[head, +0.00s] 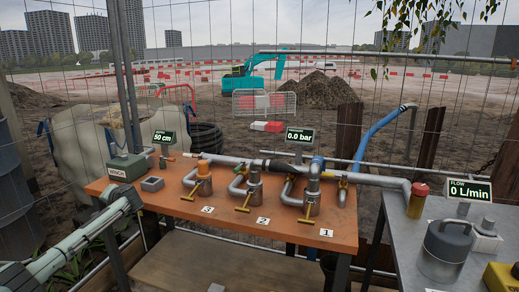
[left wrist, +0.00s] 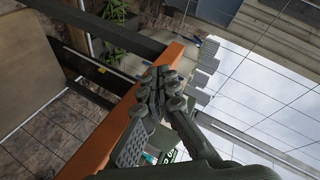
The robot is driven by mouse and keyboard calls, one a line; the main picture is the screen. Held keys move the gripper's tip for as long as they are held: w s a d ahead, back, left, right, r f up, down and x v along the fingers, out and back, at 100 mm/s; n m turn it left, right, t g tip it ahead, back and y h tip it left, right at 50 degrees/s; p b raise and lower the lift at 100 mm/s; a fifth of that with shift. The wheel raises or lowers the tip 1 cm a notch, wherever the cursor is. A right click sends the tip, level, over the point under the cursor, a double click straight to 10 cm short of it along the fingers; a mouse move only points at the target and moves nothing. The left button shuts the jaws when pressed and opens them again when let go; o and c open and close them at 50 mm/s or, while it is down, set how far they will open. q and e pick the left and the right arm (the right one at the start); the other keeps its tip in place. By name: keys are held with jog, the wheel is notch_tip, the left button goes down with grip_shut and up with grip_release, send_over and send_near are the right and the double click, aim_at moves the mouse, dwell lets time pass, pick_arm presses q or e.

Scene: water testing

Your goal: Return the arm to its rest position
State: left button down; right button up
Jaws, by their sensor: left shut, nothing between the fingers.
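My left arm comes in from the left in the head view, and its gripper (head: 128,198) is by the left end of the orange table (head: 255,238), near the green winch box (head: 127,167). In the left wrist view the left gripper's fingers (left wrist: 160,85) are together, with nothing held between them. The orange table edge (left wrist: 108,138) runs beneath and beside them in that view; I cannot tell the exact gap. My right gripper is not in view.
The orange table carries pipes with three numbered yellow-handled valves (head: 247,197). Displays read 50 cm (head: 164,137), 0.0 bar (head: 300,135) and 0 L/min (head: 470,190). A grey table (head: 405,243) with a grey canister (head: 446,246) stands right. A wire fence is behind.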

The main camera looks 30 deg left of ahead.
pick_arm(q)
jog(key=s+d+f+m+t+h, duration=0.1)
jog(key=s+d+f+m+h, duration=0.1)
jog(key=s+d+f+m, duration=0.35)
jog(key=s+d+f+m+h, duration=0.1)
jog(key=s+d+f+m, duration=0.15)
jog(key=d+f, duration=0.6)
jog(key=s+d+f+m+t+h, duration=0.1)
jog(key=s+d+f+m+h, duration=0.3)
jog(key=f, duration=0.6)
jog(key=s+d+f+n+h, duration=0.1)
jog(key=s+d+f, duration=0.1)
jog(key=d+f, duration=0.4)
jog(key=s+d+f+n+g, duration=0.1)
jog(key=s+d+f, duration=0.2)
jog(key=d, duration=0.4)
jog(key=s+d+f+n+h, duration=0.1)
jog(key=s+d+f, duration=0.1)
jog(key=d+f, duration=0.4)
jog(key=s+d+f+n+h, duration=0.1)
jog(key=d, duration=0.9)
jog(key=s+d+f+n+h, duration=0.1)
jog(key=d+f+h, duration=0.1)
jog(key=d, duration=0.7)
jog(key=shift+s+d+f+g, duration=0.2)
jog(key=shift+s+d+g, duration=0.05)
jog(key=shift+d+g, duration=0.15)
jog(key=c, duration=2.3)
grip_release()
